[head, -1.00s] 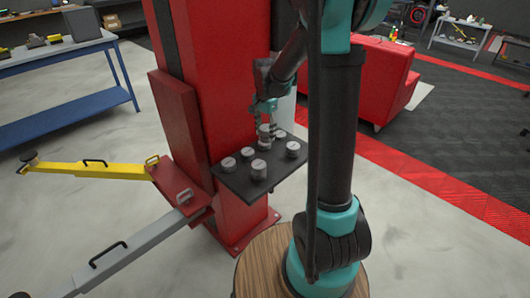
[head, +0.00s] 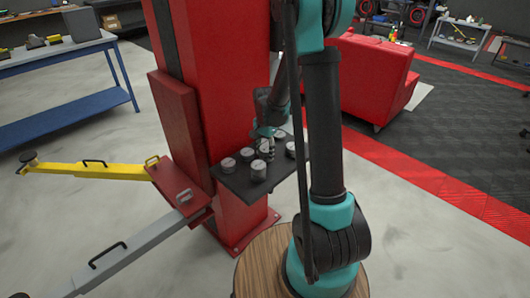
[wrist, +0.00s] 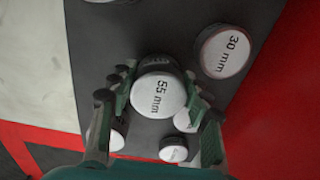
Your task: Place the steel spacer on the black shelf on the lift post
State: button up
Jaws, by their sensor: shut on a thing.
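The steel spacer marked 55 mm (wrist: 158,95) is a short round cylinder with a pale top, seen between my fingers in the wrist view. My gripper (head: 266,150) is shut on it over the black shelf (head: 235,182). The shelf also shows in the wrist view (wrist: 95,45). I cannot tell whether the spacer's underside touches the shelf, as the fingers and other spacers hide it. My gripper's fingers (wrist: 158,108) stand on both sides of the spacer.
Several other spacers stand on the shelf close around, including one marked 30 mm (wrist: 224,50) and a front one (head: 259,171). The red lift post (head: 215,90) rises behind the shelf. Yellow (head: 110,170) and grey (head: 130,255) lift arms extend left.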

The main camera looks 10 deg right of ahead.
aim_at(265, 149)
jog(key=o, duration=1.5)
jog(key=shift+f, duration=0.1)
jog(key=shift+c, duration=0.2)
notch_tip(265, 149, up, 12)
jog(key=s+d+f+n+t, duration=0.2)
jog(key=s+n, duration=0.3)
jog(key=s, duration=0.6)
jog(key=s+d+f+n+t, duration=0.2)
jog(key=s+d+f+n, duration=0.1)
jog(key=s, duration=0.8)
jog(key=d+n, duration=0.1)
jog(key=n, duration=0.1)
jog(key=shift+s+n, duration=0.35)
jog(key=shift+n, duration=0.05)
